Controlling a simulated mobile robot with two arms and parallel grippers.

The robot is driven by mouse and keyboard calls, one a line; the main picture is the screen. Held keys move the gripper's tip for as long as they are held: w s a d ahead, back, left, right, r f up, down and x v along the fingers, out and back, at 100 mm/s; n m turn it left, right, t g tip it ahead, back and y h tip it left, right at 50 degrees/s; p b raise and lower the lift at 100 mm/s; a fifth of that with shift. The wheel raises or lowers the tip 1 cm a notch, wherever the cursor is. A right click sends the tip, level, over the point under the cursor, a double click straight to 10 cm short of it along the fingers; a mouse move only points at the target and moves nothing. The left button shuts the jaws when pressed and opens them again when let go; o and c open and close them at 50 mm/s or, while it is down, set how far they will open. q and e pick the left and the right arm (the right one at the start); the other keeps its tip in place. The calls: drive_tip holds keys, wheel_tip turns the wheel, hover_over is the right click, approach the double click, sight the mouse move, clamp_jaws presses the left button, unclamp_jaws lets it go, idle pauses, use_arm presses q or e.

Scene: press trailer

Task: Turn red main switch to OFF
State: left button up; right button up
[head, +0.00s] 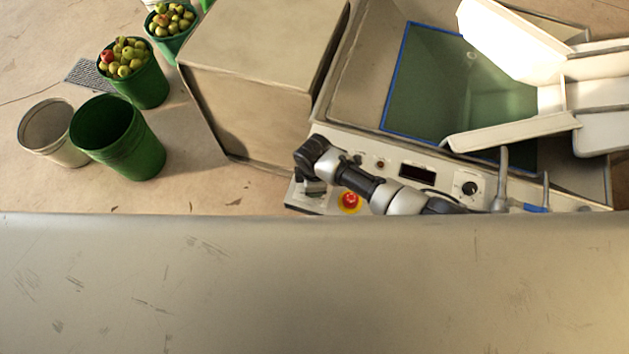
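A red knob on a yellow round plate (350,201) sits on the pale control panel (440,181), near its left end; it looks like the red main switch. Its handle position and any ON or OFF marks are too small to read. My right arm comes in from the right, low over the panel, and partly covers it. My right gripper (314,187) is dark and points down at the panel's left end, left of the red knob and apart from it in the picture. Its fingers are too small and dark to tell open from shut. My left gripper is not in view.
The panel also has a dark display (417,174), a black dial (469,188) and a small reddish button (380,163). A beige box (255,80) stands behind. Green buckets (118,137), some with apples, stand left. A wide scuffed surface (300,290) fills the bottom.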

idle(0.4)
drive_tip(key=o, duration=0.9)
wheel_tip(320, 180, up, 11)
drive_tip(key=shift+f, duration=0.1)
idle(0.5)
